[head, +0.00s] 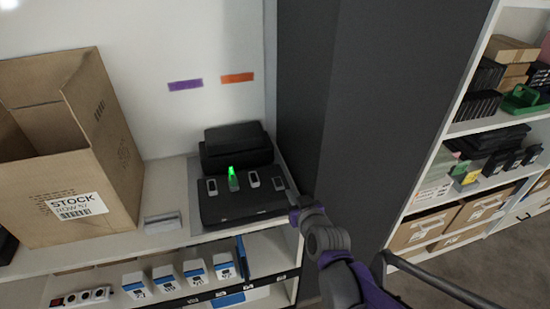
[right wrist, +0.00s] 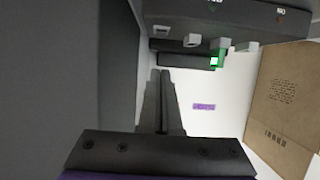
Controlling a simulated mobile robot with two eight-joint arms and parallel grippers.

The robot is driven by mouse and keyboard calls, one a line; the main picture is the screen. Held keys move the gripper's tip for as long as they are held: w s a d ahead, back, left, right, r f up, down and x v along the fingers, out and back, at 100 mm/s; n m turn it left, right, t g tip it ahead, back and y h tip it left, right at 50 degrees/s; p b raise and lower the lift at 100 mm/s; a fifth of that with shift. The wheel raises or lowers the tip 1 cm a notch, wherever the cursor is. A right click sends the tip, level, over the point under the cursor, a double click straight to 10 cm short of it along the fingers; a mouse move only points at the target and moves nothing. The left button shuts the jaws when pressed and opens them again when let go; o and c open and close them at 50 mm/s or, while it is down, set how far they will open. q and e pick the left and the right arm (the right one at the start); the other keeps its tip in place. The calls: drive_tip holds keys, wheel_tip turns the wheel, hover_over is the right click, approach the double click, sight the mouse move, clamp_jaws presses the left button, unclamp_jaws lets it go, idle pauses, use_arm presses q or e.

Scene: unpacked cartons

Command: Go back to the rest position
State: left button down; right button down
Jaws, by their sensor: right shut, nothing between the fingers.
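My right gripper (head: 289,186) is at the right side of a black switch panel (head: 240,208), close to its right edge. I cannot tell whether it touches the panel. Its purple and grey arm comes in from the lower right. In the right wrist view the two fingers (right wrist: 162,74) are together with nothing between them. The panel carries several pale switches, and one (head: 233,179) glows green; it also shows in the right wrist view (right wrist: 215,58). My left gripper is not in view.
An open cardboard stock box (head: 75,170) stands left on the white shelf. A dark grey pillar (head: 350,100) rises right of the panel. Shelving (head: 440,165) with boxes stands further right. Several white-and-blue cartons (head: 195,272) sit on the lower shelf.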

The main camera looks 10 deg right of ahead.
drive_tip(key=s+f+g, duration=0.4)
drive_tip(key=s, duration=0.7)
drive_tip(key=s+f+g, duration=0.3)
drive_tip(key=s+g, duration=0.1)
drive_tip(key=s, duration=0.8)
drive_tip(key=shift+s+a+f, duration=0.25)
drive_tip(key=shift+s+f, duration=0.05)
drive_tip(key=shift+f, duration=0.05)
